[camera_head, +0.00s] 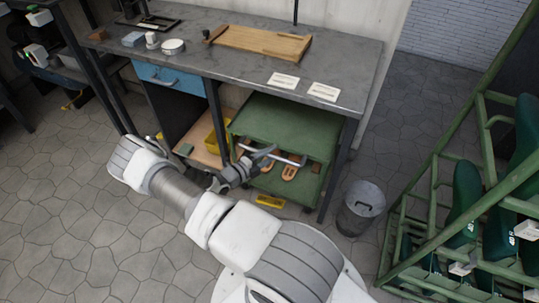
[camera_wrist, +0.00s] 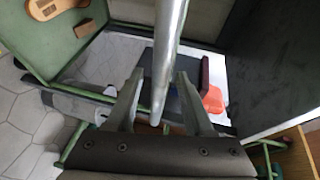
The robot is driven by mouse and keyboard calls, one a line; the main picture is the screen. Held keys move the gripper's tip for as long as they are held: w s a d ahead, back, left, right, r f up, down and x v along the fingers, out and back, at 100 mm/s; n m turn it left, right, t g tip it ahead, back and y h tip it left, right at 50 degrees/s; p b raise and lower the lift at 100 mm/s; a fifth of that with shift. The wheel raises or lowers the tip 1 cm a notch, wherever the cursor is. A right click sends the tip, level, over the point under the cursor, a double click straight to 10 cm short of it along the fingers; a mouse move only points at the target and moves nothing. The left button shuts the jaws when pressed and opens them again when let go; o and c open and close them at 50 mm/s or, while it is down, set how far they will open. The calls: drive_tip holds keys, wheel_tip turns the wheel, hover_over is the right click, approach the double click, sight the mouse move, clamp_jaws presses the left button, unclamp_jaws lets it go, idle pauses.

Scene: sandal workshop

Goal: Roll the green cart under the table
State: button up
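The green cart (camera_head: 275,122) stands at the table (camera_head: 232,50), in the bay between the blue-drawer side and the right leg. Its back part is under the tabletop and its front is visible. A pale metal handle bar (camera_head: 287,160) runs across its front; it also shows in the wrist view (camera_wrist: 168,50). My gripper (camera_head: 268,157) is at this bar. In the wrist view, my gripper (camera_wrist: 160,85) has its fingers apart on either side of the bar, with gaps showing. Tan soles (camera_head: 290,172) lie on the cart's lower shelf.
A metal bin (camera_head: 360,210) stands on the floor right of the table's right leg (camera_head: 335,175). A green rack (camera_head: 450,190) with dark green items is farther right. A yellow tray (camera_head: 270,201) is low by the cart's front. Open stone floor lies left (camera_head: 60,210).

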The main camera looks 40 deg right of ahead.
drive_tip(key=a+r+p, duration=0.3)
drive_tip(key=a, duration=1.4)
drive_tip(key=shift+w+a+r, duration=0.1)
drive_tip(key=shift+r, duration=0.05)
